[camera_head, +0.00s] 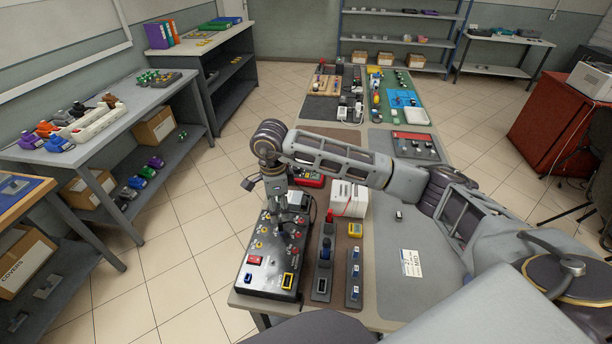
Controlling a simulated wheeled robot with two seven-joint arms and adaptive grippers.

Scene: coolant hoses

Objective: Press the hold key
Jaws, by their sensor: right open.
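A dark control panel box (266,272) lies on the near left end of the long table. Its top carries several small red and yellow knobs, a red key (255,260) and a yellow-framed key (288,281). The labels are too small to read, so I cannot tell which one is the hold key. My right gripper (279,214) points down over the far part of the panel and is open. Its fingertips are small and partly merged with the panel parts, and I cannot tell whether they touch it. My left gripper is not in view.
A white card (411,263) lies on the grey mat (400,295), which is mostly clear.

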